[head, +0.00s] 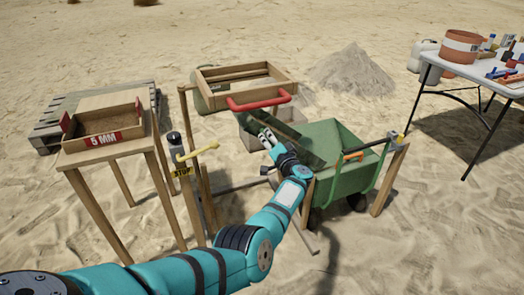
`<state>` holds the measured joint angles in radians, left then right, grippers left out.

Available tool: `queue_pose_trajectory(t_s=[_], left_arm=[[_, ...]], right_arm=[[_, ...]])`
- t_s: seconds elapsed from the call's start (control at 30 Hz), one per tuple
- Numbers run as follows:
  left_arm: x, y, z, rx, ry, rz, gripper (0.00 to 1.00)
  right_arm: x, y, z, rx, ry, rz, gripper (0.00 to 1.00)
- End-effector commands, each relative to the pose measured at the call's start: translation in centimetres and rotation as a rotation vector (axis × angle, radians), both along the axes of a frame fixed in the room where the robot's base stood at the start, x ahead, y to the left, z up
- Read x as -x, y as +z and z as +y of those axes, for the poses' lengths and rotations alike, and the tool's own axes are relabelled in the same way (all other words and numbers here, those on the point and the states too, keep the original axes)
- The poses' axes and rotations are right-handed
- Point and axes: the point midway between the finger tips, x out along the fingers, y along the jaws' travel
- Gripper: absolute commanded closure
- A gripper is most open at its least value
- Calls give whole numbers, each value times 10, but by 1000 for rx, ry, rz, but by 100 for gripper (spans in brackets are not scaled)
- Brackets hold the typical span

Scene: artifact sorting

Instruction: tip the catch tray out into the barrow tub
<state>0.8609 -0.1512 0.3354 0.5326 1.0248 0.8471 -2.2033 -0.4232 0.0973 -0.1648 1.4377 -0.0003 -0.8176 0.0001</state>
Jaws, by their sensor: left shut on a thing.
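The catch tray looks to be the dark green, flat piece (305,146) between the sieve stand and the barrow. It is tilted, its right end over the near left rim of the green barrow tub (336,134). My left gripper (268,138) is shut at the tray's near left side; my wrist hides part of the hold. I cannot see what lies in the tray. The tub's visible inner walls are bare green; its floor is partly hidden. My right gripper is out of view.
A wooden sieve frame (205,75) with a red handle (258,101) stands above the tray. A post with a yellow lever (198,152) stands left of it. A wooden stand with a "5 MM" box (103,139) is at left, a white table (478,70) at right.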

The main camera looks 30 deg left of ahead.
Motion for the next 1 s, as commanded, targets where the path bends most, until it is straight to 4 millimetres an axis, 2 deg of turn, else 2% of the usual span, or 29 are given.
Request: queue_pose_trajectory(t_s=[0.07, 0.3, 0.8, 0.83, 1.0], left_arm=[[-8, 10, -4, -17, -4, 9, 100], [-18, 19, -9, -42, -4, 39, 100], [-21, 24, -12, -52, -9, 43, 100], [-21, 24, -12, -52, -9, 43, 75], [-22, 25, -12, -52, -9, 41, 56]], right_arm=[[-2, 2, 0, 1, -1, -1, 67], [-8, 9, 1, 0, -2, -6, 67], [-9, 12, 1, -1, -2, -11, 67], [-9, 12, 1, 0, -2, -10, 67], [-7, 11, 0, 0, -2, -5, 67]])
